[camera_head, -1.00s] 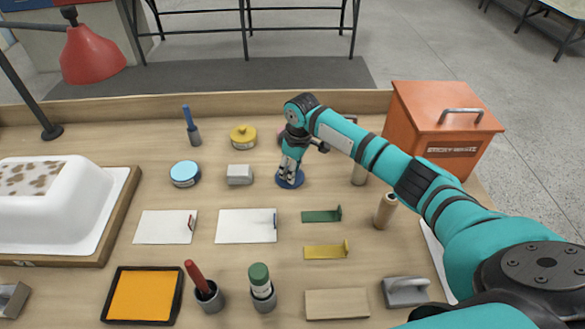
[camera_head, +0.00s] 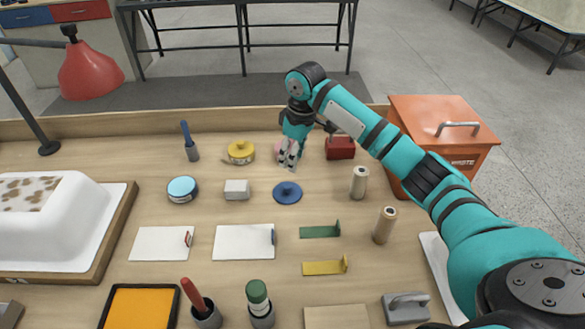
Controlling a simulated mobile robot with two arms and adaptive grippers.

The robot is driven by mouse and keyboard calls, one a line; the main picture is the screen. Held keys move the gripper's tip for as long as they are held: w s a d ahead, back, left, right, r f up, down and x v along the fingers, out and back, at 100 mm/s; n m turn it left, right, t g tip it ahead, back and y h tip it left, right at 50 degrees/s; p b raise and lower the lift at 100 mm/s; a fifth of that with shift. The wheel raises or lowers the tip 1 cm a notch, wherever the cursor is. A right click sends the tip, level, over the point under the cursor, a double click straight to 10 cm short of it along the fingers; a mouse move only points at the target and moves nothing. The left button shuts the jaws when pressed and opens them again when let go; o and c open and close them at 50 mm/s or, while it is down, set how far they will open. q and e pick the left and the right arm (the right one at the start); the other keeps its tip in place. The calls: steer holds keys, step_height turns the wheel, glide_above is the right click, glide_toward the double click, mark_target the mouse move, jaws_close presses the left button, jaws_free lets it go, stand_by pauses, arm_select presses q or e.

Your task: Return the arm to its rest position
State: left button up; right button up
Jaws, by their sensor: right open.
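My right arm, teal with black bands, comes in from the right edge and reaches over the bench. Its gripper (camera_head: 289,166) hangs fingers down near the back of the bench, open, with nothing seen between the fingers. It is just behind the blue round lid with a knob (camera_head: 287,193), which lies on the wood apart from it. A pink item (camera_head: 278,148) is partly hidden behind the gripper. My left gripper is not in view.
A red box (camera_head: 341,148) and an orange waste bin (camera_head: 440,140) stand right of the gripper, close to my arm. A yellow tin (camera_head: 240,152) is to its left. Wooden rolls (camera_head: 359,183) stand under the forearm. A white tub shell (camera_head: 60,225) is at the left.

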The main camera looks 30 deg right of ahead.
steer(key=shift+r, duration=0.45)
steer(key=shift+r, duration=0.1)
